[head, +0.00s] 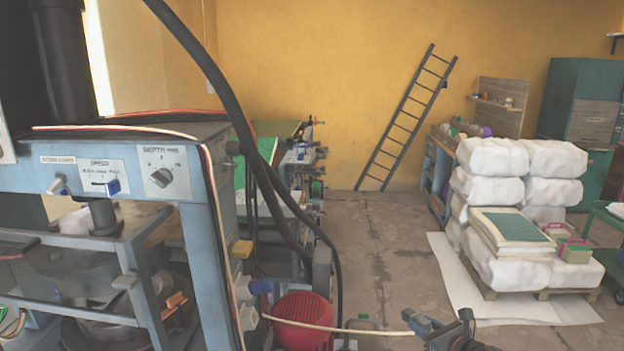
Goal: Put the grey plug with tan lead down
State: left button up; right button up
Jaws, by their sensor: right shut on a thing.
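My right gripper (418,325) is at the bottom of the head view, right of the press, over the concrete floor. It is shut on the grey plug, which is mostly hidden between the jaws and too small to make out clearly. The tan lead (335,328) runs from the gripper leftward, past the red rounded housing, to the side of the blue-grey press (205,235). My left gripper is not in view.
A blue plug (260,287) and pale fittings sit on the press's side. A red housing (302,322) stands beside it, with thick black hoses (262,170) above. A pallet of white bundles (500,260) stands right. Concrete floor (385,260) between is mostly clear.

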jog(key=s+d+f+m+t+h, duration=0.1)
jog(key=s+d+f+m+h, duration=0.15)
jog(key=s, duration=0.25)
jog(key=s+d+f+m+h, duration=0.1)
jog(key=s+f+m+h, duration=0.1)
jog(key=s+m+h, duration=0.15)
jog(key=a+n, duration=0.1)
jog(key=a, duration=1)
jog(key=shift+s+f, duration=0.15)
jog(key=shift+s, duration=0.25)
jog(key=shift+a, duration=0.1)
